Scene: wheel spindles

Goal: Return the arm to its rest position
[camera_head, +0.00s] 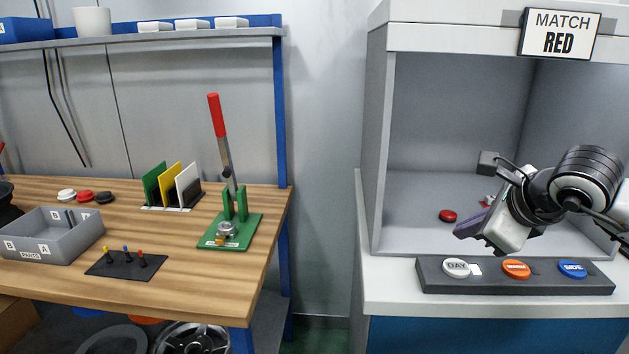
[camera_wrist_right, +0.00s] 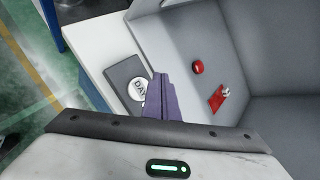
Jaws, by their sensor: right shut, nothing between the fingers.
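My right gripper (camera_head: 470,228) is in front of the grey booth opening, above the button panel (camera_head: 425,278). Its dark purple fingers are together with nothing between them. In the right wrist view the shut fingers (camera_wrist_right: 163,98) point toward the booth floor, beside the white DAY button (camera_wrist_right: 137,90). A red round piece (camera_head: 447,215) lies on the booth floor, apart from the gripper; it also shows in the right wrist view (camera_wrist_right: 197,67). My left gripper is not in view.
The booth (camera_head: 377,150) has side walls close around the right arm and a MATCH RED sign (camera_head: 560,33). A red card (camera_wrist_right: 216,100) with a small pale item lies inside. A wooden bench (camera_head: 190,285) with a green press (camera_head: 235,225) stands left, across a gap.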

